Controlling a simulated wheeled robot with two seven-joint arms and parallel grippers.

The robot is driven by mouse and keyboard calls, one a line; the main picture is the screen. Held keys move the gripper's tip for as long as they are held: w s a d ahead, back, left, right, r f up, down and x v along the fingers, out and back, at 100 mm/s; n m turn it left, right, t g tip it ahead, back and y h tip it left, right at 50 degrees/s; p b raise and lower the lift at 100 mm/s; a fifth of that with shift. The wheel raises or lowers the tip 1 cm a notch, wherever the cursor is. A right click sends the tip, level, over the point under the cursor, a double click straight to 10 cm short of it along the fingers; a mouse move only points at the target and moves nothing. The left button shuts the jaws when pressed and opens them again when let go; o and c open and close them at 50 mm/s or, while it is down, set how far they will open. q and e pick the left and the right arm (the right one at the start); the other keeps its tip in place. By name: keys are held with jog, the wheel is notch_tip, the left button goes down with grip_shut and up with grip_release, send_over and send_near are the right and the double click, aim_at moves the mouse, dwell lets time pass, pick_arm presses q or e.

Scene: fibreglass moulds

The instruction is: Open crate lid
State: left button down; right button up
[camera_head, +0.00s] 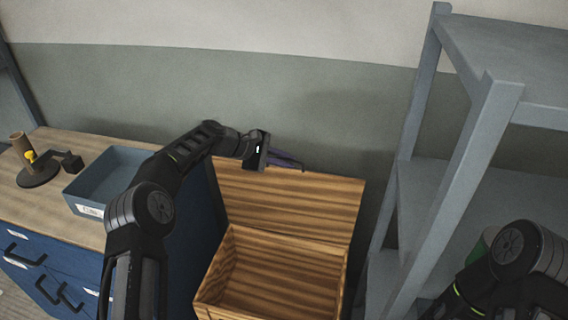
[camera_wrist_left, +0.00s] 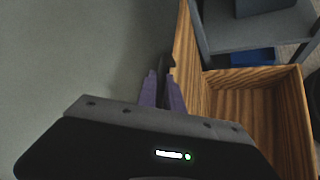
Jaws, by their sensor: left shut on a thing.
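The wooden crate (camera_head: 277,304) stands on the floor between the blue cabinet and the grey shelf. Its lid (camera_head: 290,203) is raised and stands upright behind the crate, near the wall. The crate's interior is visible and looks empty.
A workbench (camera_head: 40,200) with blue drawers is at left, carrying a blue-grey bin (camera_head: 112,178) and a black stand (camera_head: 38,176). A grey shelf (camera_head: 410,215) stands close to the right of the crate. The wall is close behind the lid.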

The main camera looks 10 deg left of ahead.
pick_arm(q)
jog(key=shift+w, duration=0.1)
jog(key=c, duration=1.8)
grip_release()
jog(key=o, duration=0.3)
jog(key=shift+f, duration=0.1)
